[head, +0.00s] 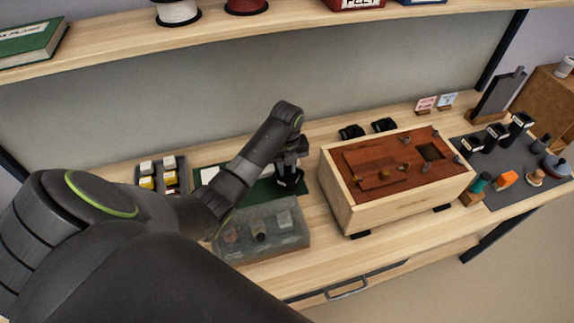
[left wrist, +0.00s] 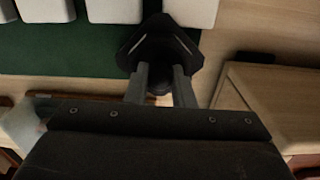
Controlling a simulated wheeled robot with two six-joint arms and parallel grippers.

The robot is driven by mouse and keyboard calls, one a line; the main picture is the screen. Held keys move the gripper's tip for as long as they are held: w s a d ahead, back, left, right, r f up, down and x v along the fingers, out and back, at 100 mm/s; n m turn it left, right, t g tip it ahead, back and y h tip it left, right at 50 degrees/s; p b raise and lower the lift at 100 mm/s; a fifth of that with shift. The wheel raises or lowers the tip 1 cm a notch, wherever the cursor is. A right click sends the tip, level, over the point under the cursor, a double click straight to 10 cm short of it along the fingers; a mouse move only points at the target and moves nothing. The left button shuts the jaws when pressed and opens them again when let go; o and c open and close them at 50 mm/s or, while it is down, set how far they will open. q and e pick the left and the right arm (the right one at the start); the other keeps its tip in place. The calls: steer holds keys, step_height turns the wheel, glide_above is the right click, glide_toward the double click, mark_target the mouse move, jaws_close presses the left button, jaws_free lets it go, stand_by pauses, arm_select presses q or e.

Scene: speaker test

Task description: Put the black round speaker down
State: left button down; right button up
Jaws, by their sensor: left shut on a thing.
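The black round speaker (left wrist: 160,40) is between the two fingers of my left gripper (left wrist: 160,72) in the left wrist view. The gripper is shut on it. In the head view my left gripper (head: 291,165) points down with the dark speaker (head: 290,183) at its tips, by the right end of the green mat (head: 262,192). In the left wrist view the speaker overlaps the edge of the green mat (left wrist: 60,52) and bare wood. I cannot tell whether it touches the surface. My right gripper is not in view.
A wooden box with a red-brown top (head: 345,203) stands right of the gripper. A clear-lidded box (head: 290,236) is in front. White blocks (left wrist: 115,10) lie on the mat. Two black items (head: 384,125) stand behind the wooden box. A grey mat with tools (head: 500,165) is at the right.

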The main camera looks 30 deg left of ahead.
arm_select(q)
steer(key=c, duration=1.2)
jaws_free()
steer(key=shift+f, duration=0.1)
steer(key=shift+c, duration=0.2)
step_height(320, 180, up, 7)
steer(key=shift+r+b, duration=0.1)
steer(key=shift+b, duration=0.55)
steer(key=shift+r+p, duration=2.5)
steer(key=shift+r, duration=0.1)
steer(key=shift+f, duration=0.1)
